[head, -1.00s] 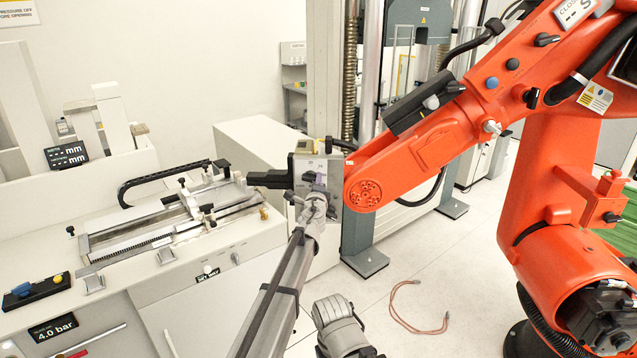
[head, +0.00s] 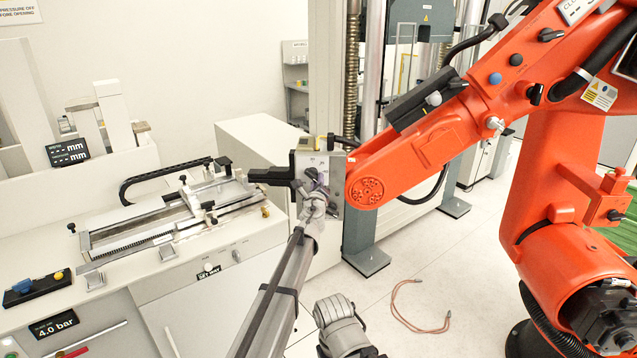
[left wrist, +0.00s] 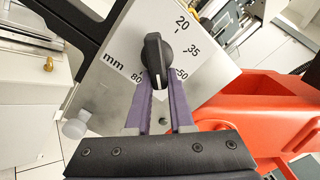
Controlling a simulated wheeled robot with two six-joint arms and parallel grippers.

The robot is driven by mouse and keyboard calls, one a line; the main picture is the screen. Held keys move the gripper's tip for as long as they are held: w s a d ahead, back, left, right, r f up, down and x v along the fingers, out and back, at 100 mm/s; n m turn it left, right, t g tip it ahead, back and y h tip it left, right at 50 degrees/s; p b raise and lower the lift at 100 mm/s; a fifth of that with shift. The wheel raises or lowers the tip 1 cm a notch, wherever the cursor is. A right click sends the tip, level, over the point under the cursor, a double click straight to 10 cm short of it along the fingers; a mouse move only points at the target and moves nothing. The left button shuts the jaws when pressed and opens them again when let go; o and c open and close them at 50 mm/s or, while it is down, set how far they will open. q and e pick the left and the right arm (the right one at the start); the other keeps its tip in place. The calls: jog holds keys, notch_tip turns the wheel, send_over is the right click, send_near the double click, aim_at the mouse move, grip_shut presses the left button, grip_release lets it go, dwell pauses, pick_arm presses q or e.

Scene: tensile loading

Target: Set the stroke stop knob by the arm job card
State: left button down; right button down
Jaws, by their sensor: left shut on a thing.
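The stroke stop knob (left wrist: 157,62) is black, on a grey plate (left wrist: 110,105) marked mm with 20, 35, 50 and 80. A white line on the knob points down in the left wrist view, between the 50 and 80 marks. My left gripper (left wrist: 161,88) has its purple fingers shut on the knob's lower part. In the head view my left gripper (head: 314,190) is at the plate on the end of the orange arm (head: 430,145); the knob is small there. The right gripper does not show. I cannot make out which label is the job card.
A bench with a slide fixture (head: 160,215) stands at left, with a 4.0 bar display (head: 54,325) on its front. A label with a yellow mark (head: 599,95) sits on the orange arm. A reddish hose (head: 410,318) lies on the open floor.

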pick_arm(q)
jog(key=shift+w+a+r, duration=0.15)
jog(key=shift+w+a, duration=0.2)
jog(key=c, duration=1.1)
grip_release()
jog(key=o, duration=0.3)
jog(key=shift+s, duration=0.1)
jog(key=shift+s+d, duration=0.1)
jog(key=shift+s, duration=0.05)
jog(key=shift+s, duration=0.1)
jog(key=s, duration=0.7)
jog(key=shift+s+a, duration=0.25)
jog(key=shift+a, duration=0.05)
